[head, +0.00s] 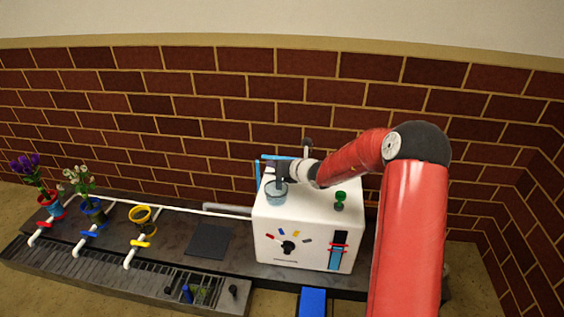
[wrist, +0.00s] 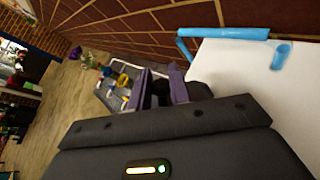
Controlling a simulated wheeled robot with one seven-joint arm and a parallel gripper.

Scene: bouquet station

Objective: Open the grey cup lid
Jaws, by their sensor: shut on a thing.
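The grey cup (head: 276,198) stands on top of the white machine, near its left back corner. Its grey lid (head: 271,186) is at the cup's top, partly hidden by my gripper. I cannot tell whether the lid is lifted off the cup.
The white machine (head: 300,226) has a dial, coloured marks and a green knob (head: 340,197) on top. A light blue pipe (wrist: 222,33) runs along its top edge. Flower pots and a yellow ring holder (head: 139,215) stand left on the dark bench. A dark square pad (head: 209,243) lies between.

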